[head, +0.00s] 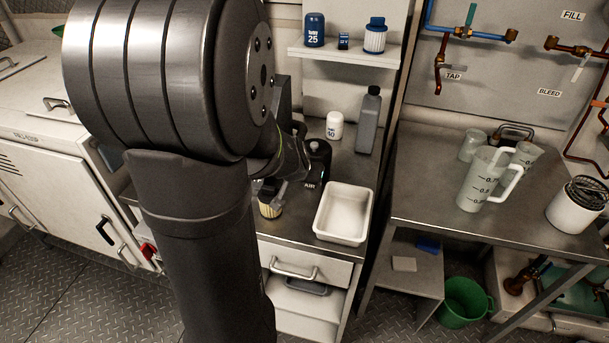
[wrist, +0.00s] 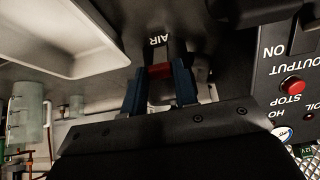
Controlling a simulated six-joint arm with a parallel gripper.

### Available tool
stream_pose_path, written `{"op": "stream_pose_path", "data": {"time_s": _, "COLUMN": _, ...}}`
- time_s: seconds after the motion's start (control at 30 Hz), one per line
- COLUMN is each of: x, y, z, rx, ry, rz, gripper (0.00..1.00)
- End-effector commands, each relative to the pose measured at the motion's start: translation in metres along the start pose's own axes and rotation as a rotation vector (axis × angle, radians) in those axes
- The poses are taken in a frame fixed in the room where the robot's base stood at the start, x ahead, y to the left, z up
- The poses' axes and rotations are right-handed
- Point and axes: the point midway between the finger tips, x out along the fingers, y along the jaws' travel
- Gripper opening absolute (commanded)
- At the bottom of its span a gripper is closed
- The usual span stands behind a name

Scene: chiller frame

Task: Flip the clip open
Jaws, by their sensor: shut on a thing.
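In the wrist view, my gripper (wrist: 159,73) has two blue fingers shut on a small red piece, which looks like the clip (wrist: 160,71). The clip sits in front of a dark part marked AIR (wrist: 158,42), which reads upside down here. The fingers press on the clip from left and right. I cannot tell how far the clip is tilted. In the head view, the dark AIR part (head: 316,165) stands on the steel counter, left of the white tray. My own arm covers much of this area there, and the clip cannot be made out.
The white tray (head: 343,236) is close to the AIR part; it also shows in the wrist view (wrist: 20,65). A dark panel with a red STOP button (wrist: 293,86) stands at right. A grey bottle (head: 369,122) and white jar (head: 334,125) stand behind. Measuring jugs (head: 480,182) are on the right bench.

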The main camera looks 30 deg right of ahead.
Motion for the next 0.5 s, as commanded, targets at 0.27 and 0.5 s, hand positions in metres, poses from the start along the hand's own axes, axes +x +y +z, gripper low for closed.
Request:
{"op": "stream_pose_path", "data": {"time_s": 0.27, "x": -0.0003, "y": -0.0004, "z": -0.0008, "rx": 0.0, "ry": 0.008, "rz": -0.001, "gripper": 0.0}}
{"op": "stream_pose_path", "data": {"time_s": 0.5, "x": -0.0003, "y": -0.0005, "z": -0.0011, "rx": 0.0, "ry": 0.009, "rz": -0.001, "gripper": 0.34}}
